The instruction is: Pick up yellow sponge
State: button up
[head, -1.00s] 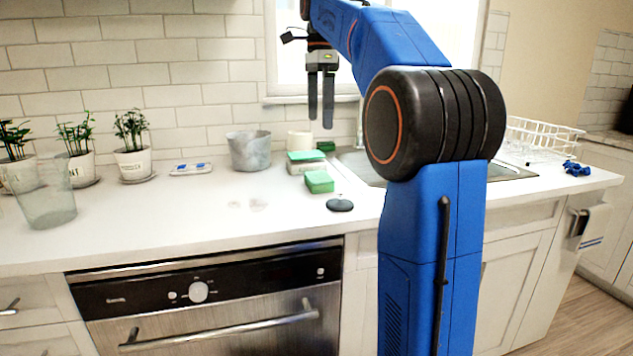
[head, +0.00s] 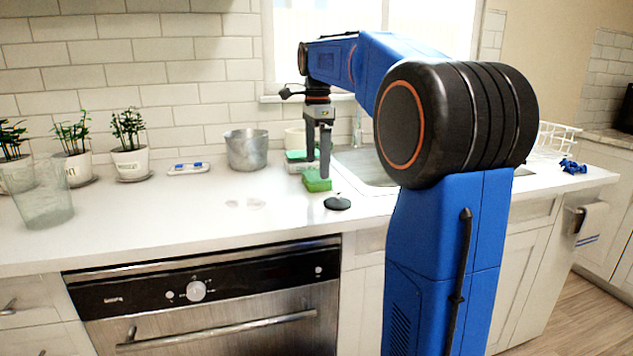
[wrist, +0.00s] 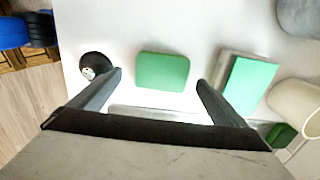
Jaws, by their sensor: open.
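A small block-shaped sponge (head: 317,186) with a green top lies on the white counter, near the front of the sink. I see no clearly yellow face on it. It also shows in the wrist view (wrist: 162,72), flat and green, between and beyond the fingertips. My gripper (head: 318,170) points down over the sponge, with its fingers partly covering it in the head view. In the wrist view the gripper (wrist: 158,80) is open and empty, one finger to each side of the sponge. Whether the tips touch it I cannot tell.
A dark round stopper (head: 338,202) lies in front of the sponge. A green-topped stack (wrist: 246,82) stands close beside one finger. A grey pot (head: 247,150) and a pale cup (head: 294,138) stand behind.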

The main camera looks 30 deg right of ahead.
aim_at(316, 175)
jog(key=shift+w+f, duration=0.2)
jog(key=shift+f, duration=1.9)
jog(key=c, duration=1.2)
jog(key=shift+r, duration=0.1)
notch_tip(316, 175, up, 10)
jog(key=shift+o, duration=1.1)
jog(key=shift+c, duration=0.4)
